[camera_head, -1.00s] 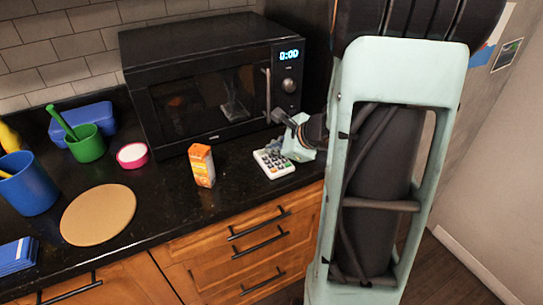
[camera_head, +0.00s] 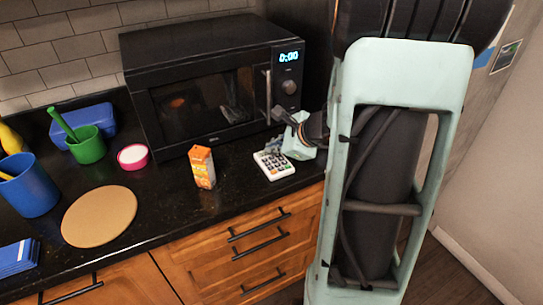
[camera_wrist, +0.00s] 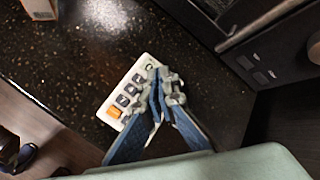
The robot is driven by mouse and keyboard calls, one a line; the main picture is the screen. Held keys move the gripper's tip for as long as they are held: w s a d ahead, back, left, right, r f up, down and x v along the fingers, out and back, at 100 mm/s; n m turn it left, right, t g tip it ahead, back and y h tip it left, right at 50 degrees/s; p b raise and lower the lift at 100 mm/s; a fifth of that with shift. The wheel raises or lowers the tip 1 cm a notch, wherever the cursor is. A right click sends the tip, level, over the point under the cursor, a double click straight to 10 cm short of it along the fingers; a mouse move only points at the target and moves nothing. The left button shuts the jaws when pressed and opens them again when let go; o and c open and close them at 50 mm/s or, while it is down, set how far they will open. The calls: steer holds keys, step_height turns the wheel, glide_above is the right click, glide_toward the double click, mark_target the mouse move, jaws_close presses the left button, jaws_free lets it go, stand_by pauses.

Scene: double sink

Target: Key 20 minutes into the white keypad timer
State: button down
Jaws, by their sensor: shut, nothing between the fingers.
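The white keypad timer (camera_head: 274,170) lies flat on the black counter in front of the microwave, its dark and coloured keys facing up. In the wrist view the timer (camera_wrist: 117,104) shows an orange key at its near left corner and dark keys beside it. My gripper (camera_head: 268,152) is shut and empty, pointing down over the timer's far side. In the wrist view its blue-grey fingers (camera_wrist: 158,84) meet over the timer and hide part of the keys. I cannot tell whether the fingertips touch a key.
The microwave (camera_head: 205,85) stands close behind, its display lit. An orange and white carton (camera_head: 202,167) stands left of the timer. Farther left are a pink-rimmed dish (camera_head: 132,156), a round board (camera_head: 98,215), a green cup (camera_head: 87,146) and a blue cup (camera_head: 29,186).

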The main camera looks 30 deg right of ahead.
steer(key=shift+r, duration=0.1)
step_height(320, 180, up, 5)
steer(key=p, duration=0.4)
stand_by(1.7)
